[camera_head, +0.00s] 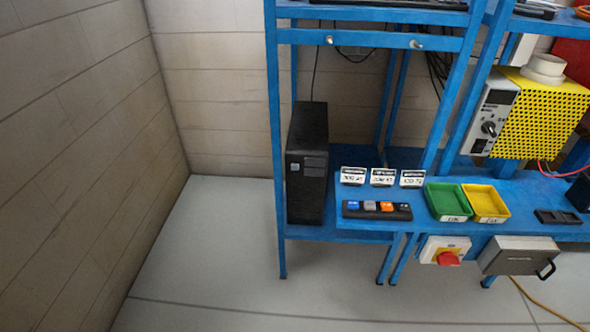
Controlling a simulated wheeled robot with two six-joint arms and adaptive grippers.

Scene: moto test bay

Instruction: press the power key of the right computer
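One black computer tower (307,190) stands upright on the lower left shelf of the blue rack, its front facing me. A small light bluish square (295,167) shows on the upper left of its front; I cannot tell for sure that it is the power key. A dark grey panel (314,166) is beside that square. No second computer is clearly seen. Neither of my grippers is in view.
The blue bench (327,206) to the right holds a button strip (377,210), several label cards (382,177), a green bin (447,201) and a yellow bin (485,202). A red knob (448,259) sits under its front edge. Floor (215,240) at left is clear.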

